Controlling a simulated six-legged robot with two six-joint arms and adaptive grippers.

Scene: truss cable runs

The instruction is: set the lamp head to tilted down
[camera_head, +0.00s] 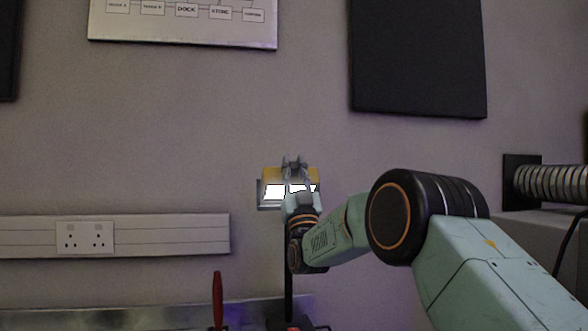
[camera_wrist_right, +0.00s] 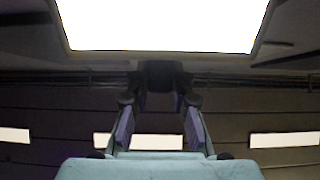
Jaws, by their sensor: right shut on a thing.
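The lamp head (camera_head: 273,191) shows in the head view as a lit white panel in a grey frame with a yellow top edge. It sits on a dark upright post (camera_head: 288,290). My right gripper (camera_head: 294,168) is at the lamp head, in front of its middle and top edge, and covers part of it. In the right wrist view the bright lamp panel (camera_wrist_right: 160,25) fills the top. There my right gripper (camera_wrist_right: 158,110) has its fingers around a small dark block (camera_wrist_right: 158,75) below the panel. My left gripper is in neither view.
A wall rail with a socket (camera_head: 85,236) runs at the left. A red-handled tool (camera_head: 217,300) stands left of the post. A ribbed hose (camera_head: 550,184) is at the right. A dark panel (camera_head: 418,55) and a diagram board (camera_head: 184,25) hang above.

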